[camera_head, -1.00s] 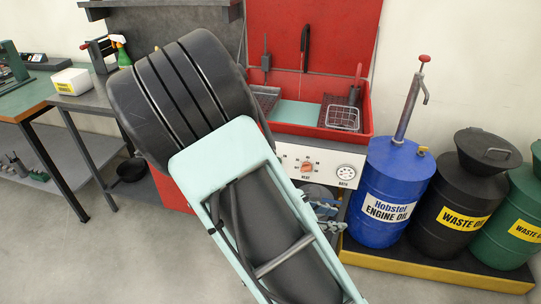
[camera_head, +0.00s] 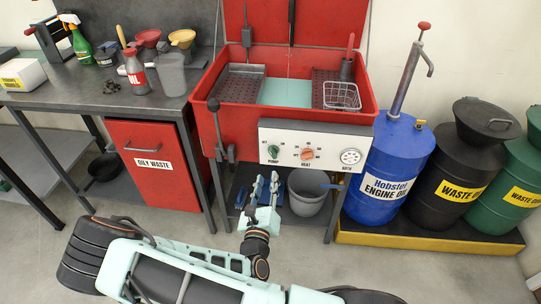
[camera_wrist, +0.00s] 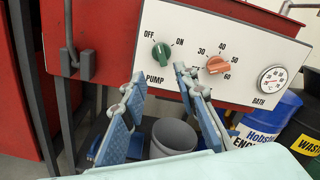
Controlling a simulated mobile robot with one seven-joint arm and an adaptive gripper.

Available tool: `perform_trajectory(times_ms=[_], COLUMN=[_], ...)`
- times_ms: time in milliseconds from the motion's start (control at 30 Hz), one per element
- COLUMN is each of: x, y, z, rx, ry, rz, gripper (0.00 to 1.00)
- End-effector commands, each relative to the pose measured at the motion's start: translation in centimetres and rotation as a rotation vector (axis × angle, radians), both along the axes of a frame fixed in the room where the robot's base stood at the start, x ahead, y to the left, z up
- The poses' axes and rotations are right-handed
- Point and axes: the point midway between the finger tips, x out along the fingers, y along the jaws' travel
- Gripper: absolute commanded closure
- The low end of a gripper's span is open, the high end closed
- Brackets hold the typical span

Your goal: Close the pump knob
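The green pump knob (camera_head: 273,152) is on the left of the white control panel (camera_head: 330,146) on the red parts washer (camera_head: 240,130). In the wrist view the knob (camera_wrist: 161,52) sits above the word PUMP, between OFF on its left and ON on its right. I cannot tell surely which mark it points to. My gripper (camera_head: 266,182) is in front of and below the panel. In the wrist view my gripper (camera_wrist: 159,75) has its two blue fingers apart and empty, with the knob just above the gap between the tips, not touched.
An orange heat knob (camera_wrist: 217,65) and a bath gauge (camera_wrist: 272,79) are right of the pump knob. A grey bucket (camera_head: 305,192) stands under the washer. A red oily waste bin (camera_head: 152,165) is left; a blue oil drum (camera_head: 393,170) is right.

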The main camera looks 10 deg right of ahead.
Motion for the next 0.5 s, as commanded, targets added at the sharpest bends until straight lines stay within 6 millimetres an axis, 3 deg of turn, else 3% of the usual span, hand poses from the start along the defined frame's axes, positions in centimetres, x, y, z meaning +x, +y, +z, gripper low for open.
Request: perform_trajectory(times_ms=[500], x=[8.1], y=[-2.8], z=[0.0], rx=[0.001], ry=[-0.002], rz=[-0.005], gripper=[0.72])
